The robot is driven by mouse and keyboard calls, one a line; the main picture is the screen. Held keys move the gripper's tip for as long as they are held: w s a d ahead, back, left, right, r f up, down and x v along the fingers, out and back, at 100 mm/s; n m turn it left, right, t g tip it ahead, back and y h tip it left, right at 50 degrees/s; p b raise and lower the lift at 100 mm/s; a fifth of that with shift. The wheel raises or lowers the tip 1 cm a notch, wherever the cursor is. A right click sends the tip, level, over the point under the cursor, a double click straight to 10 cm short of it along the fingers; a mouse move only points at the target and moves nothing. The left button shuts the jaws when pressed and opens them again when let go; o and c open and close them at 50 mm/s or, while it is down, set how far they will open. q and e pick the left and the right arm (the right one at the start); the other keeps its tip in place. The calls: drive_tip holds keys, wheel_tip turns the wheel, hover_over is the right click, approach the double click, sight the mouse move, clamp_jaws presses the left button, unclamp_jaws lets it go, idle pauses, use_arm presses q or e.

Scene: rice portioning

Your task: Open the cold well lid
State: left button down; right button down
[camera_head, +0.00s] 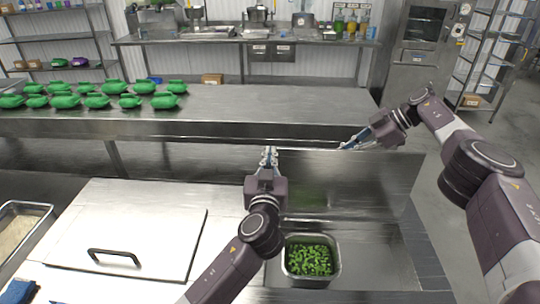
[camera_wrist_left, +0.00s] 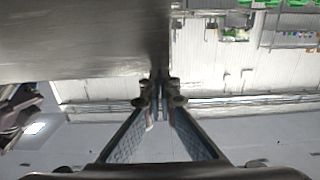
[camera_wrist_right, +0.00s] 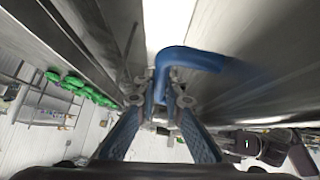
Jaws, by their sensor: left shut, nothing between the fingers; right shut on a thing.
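The cold well lid (camera_head: 350,185) is a steel panel standing raised at the back of the open well. Below it, the well (camera_head: 375,265) holds a steel pan (camera_head: 288,262) of chopped green food. My right gripper (camera_head: 347,145) is at the lid's top edge, shut on a blue handle (camera_wrist_right: 190,58), a curved bar that shows between its fingertips (camera_wrist_right: 163,92) in the right wrist view. The handle is mostly hidden in the head view. My left gripper (camera_head: 268,154) is shut and empty at the lid's upper left corner; its closed fingertips (camera_wrist_left: 159,92) show in the left wrist view.
A flat steel cover (camera_head: 150,225) with a black handle (camera_head: 114,256) lies to the left. A rice pan (camera_head: 45,212) is at the far left. Several green items (camera_head: 97,101) sit on the long steel table (camera_head: 290,105) behind. My left forearm crosses the counter's middle.

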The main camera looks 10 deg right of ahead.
drive_tip(key=shift+w+r, duration=0.1)
drive_tip(key=shift+w, duration=0.15)
drive_tip(key=shift+a, duration=0.1)
use_arm(q)
drive_tip(key=shift+w+r, duration=0.3)
drive_tip(key=shift+w, duration=0.35)
use_arm(e)
drive_tip(key=shift+s+a+r, duration=0.1)
drive_tip(key=shift+a+r, duration=0.05)
drive_tip(key=shift+r, duration=0.05)
